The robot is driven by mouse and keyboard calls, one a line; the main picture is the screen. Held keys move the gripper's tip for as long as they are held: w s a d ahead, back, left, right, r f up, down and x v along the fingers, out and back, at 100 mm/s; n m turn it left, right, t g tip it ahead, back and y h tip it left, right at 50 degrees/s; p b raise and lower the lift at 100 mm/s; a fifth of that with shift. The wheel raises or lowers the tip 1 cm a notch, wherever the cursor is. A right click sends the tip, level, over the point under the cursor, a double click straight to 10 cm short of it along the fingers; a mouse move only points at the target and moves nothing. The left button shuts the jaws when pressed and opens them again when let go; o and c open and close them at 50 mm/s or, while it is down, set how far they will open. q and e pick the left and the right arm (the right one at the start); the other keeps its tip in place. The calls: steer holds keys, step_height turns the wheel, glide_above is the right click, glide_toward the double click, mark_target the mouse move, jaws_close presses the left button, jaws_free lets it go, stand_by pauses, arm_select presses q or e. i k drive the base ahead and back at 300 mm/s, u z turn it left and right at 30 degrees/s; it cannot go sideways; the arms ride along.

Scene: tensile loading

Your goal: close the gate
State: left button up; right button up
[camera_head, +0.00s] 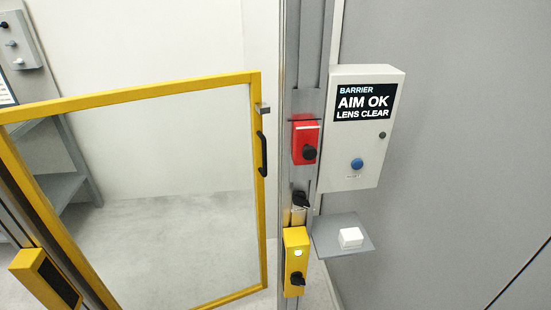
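The gate (259,205) is a yellow frame around a clear panel. It fills the left half of the head view. A black handle (262,154) sits on its right upright, with a small grey latch block (262,108) above it. The gate's right edge stands apart from the grey post (304,60) in the picture, with a strip of wall and floor showing between them. I cannot tell the exact angle of the gate. Neither of my grippers shows in this view.
On the post are a red switch box (304,138) and a yellow box (296,245) with black knobs. A white barrier box (352,150) reads AIM OK, LENS CLEAR. A small shelf (330,245) holds a white block (350,238). Another yellow box (42,278) is lower left.

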mark_target(9, 154)
steer(key=z, duration=0.9)
steer(key=i, duration=0.5)
steer(key=z, duration=0.05)
